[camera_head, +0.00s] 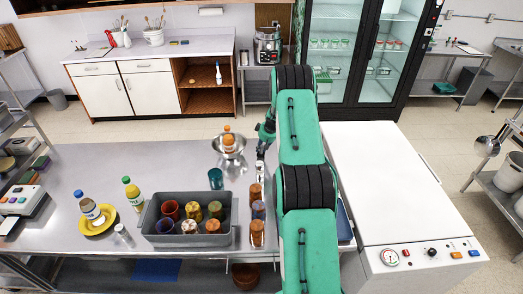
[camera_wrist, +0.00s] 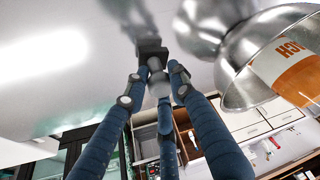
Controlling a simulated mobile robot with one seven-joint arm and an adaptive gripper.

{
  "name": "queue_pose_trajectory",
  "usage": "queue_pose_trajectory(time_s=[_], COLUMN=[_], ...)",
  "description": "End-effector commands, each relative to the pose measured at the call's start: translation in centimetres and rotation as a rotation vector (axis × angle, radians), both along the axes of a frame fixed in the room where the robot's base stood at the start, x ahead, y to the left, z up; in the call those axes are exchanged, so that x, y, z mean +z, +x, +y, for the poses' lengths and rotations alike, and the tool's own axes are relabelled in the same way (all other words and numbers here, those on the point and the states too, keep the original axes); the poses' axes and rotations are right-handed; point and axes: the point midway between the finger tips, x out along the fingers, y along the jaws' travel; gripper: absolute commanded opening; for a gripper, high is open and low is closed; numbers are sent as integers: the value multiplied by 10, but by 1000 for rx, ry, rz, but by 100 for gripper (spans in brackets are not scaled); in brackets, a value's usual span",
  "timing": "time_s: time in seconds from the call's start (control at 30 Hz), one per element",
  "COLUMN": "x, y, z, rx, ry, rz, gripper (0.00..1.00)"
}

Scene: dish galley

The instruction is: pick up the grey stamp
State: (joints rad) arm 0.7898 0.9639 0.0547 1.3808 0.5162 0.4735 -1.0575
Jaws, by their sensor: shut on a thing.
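In the wrist view the grey stamp, with a rounded grey handle (camera_wrist: 157,83) and a dark block-shaped base (camera_wrist: 150,48), is between the blue fingers of my gripper (camera_wrist: 157,88). The fingers are closed around the handle, and the base points away from the palm toward the steel table (camera_wrist: 60,60). I cannot tell whether the base touches the table. In the head view my gripper (camera_head: 262,150) is over the steel table, just right of the metal bowl (camera_head: 241,146). The stamp cannot be made out clearly there.
An orange-labelled bottle (camera_head: 228,143) stands in the bowl, close to my gripper. A teal cup (camera_head: 215,178), several jars (camera_head: 257,212) and a grey bin (camera_head: 188,241) are nearer the front. A yellow plate (camera_head: 97,226) is at left.

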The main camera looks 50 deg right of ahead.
Motion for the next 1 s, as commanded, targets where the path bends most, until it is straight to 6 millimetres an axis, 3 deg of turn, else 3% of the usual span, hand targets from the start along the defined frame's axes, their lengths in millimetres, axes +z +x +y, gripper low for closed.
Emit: queue_pose_trajectory(time_s=[0.6,1.0], x=[80,90], y=[0,0], z=[0,0], rx=[1,1], ry=[-1,-1], rz=[-1,0], gripper=[0,0])
